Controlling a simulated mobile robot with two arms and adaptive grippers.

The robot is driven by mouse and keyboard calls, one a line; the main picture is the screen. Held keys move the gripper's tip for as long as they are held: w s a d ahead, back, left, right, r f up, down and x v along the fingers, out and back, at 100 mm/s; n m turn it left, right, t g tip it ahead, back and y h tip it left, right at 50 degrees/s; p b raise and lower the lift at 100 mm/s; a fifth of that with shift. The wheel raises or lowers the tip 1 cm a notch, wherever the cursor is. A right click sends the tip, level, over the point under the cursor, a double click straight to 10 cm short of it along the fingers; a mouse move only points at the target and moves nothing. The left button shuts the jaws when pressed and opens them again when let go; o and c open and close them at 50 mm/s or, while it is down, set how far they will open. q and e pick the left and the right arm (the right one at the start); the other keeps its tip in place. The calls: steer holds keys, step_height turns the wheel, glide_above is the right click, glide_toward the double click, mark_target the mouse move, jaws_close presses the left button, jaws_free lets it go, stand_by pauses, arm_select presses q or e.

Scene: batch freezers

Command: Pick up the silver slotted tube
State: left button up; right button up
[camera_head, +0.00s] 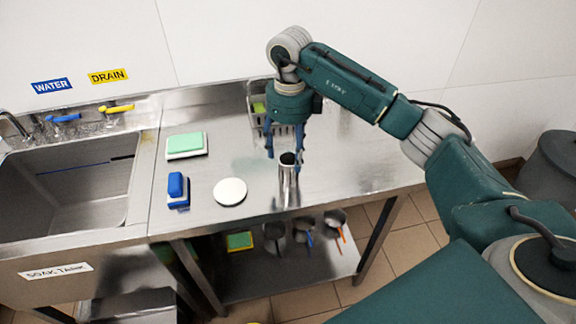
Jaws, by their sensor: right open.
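The silver slotted tube (288,182) stands upright near the front edge of the steel table, with its dark open top facing up. My right gripper (284,155) points down above and just behind the tube. I cannot tell whether the fingers touch the tube. My left gripper is not in view.
A white disc (230,191), a blue brush (178,188) and a green-and-white pad (186,145) lie left of the tube. A sink (70,190) is at the left.

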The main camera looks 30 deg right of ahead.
mark_target(289, 168)
steer(key=shift+f, duration=0.45)
steer(key=shift+w+f, duration=0.1)
steer(key=shift+f, duration=0.15)
step_height(289, 168, down, 4)
steer(key=p, duration=0.3)
steer(key=shift+a+f, duration=0.1)
steer(key=shift+f, duration=0.5)
steer(key=shift+c, duration=0.8)
steer(key=c, duration=0.9)
steer(key=shift+c, duration=1.4)
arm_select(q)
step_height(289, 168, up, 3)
